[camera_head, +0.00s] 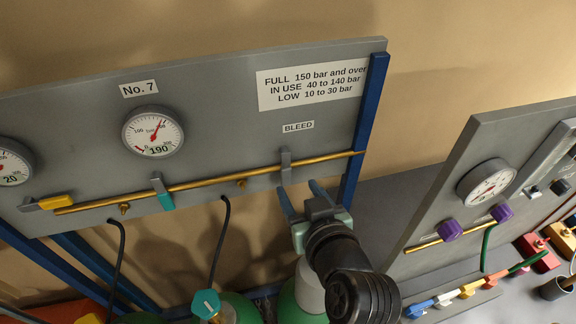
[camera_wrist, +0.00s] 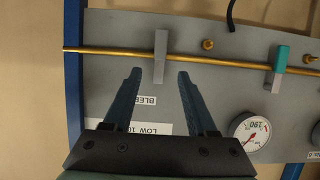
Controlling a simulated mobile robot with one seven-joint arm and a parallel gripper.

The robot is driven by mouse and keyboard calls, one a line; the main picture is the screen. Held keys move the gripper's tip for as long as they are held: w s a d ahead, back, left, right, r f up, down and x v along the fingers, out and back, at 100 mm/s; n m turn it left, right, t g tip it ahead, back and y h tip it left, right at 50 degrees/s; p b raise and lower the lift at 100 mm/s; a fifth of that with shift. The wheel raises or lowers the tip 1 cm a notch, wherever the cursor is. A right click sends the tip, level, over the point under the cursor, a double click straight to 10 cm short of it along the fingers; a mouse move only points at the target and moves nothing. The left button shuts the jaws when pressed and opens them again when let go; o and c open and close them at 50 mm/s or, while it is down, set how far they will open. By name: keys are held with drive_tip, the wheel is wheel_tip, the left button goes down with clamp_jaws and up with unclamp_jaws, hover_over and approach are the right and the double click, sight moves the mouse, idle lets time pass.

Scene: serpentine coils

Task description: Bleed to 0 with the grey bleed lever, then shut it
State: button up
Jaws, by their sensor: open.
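The grey bleed lever (camera_head: 286,166) stands upright across the brass pipe (camera_head: 210,182), below the BLEED label (camera_head: 298,127). In the wrist view, which is turned over, the lever (camera_wrist: 160,57) lies ahead between the fingers. My gripper (camera_head: 297,187) is open and empty, its blue fingers pointing at the panel, just below and right of the lever in the head view. In the wrist view the fingertips (camera_wrist: 159,74) flank the lever's end; I cannot tell the remaining depth. The No. 7 gauge (camera_head: 153,133) shows 190. It also shows in the wrist view (camera_wrist: 250,132).
A teal lever (camera_head: 162,192) and a yellow lever (camera_head: 56,202) sit further left on the pipe. A blue post (camera_head: 364,130) edges the panel on the right. Green cylinders (camera_head: 240,307) and dark hoses are below. A second panel (camera_head: 485,150) with purple knobs stands right.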

sight(287, 171)
drive_tip(key=p+x, duration=0.2)
drive_tip(key=x, duration=0.6)
drive_tip(key=shift+w, duration=0.15)
clamp_jaws()
idle(1.2)
